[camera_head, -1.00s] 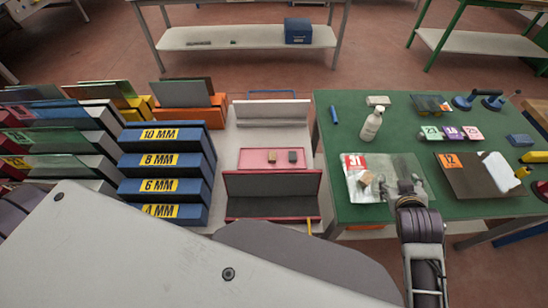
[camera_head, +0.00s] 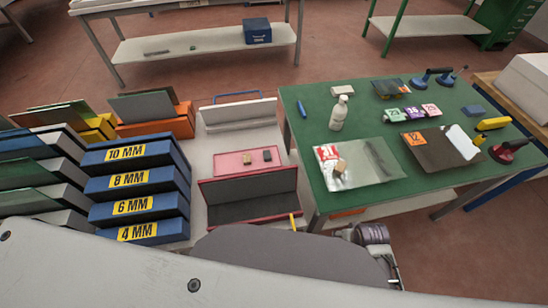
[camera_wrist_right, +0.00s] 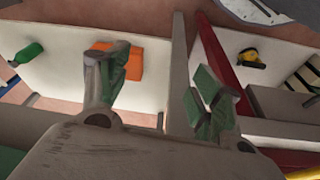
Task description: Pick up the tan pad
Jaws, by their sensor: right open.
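A small tan block (camera_head: 340,167), which looks like the tan pad, lies on the clear plastic bag (camera_head: 372,172) with a red 31 label on the green table. Another small tan-yellow block (camera_head: 247,159) lies beside a dark block in the pink tray (camera_head: 230,168). My right arm shows at the lower middle of the head view, in front of the table's near edge; its fingertips are not clear there. In the right wrist view my right gripper (camera_wrist_right: 160,88) is open, with nothing seen between its fingers. My left gripper is not in view.
Blue racks (camera_head: 137,182) marked in MM are at left. The right wrist view shows an orange object (camera_wrist_right: 124,66) on a pale surface.

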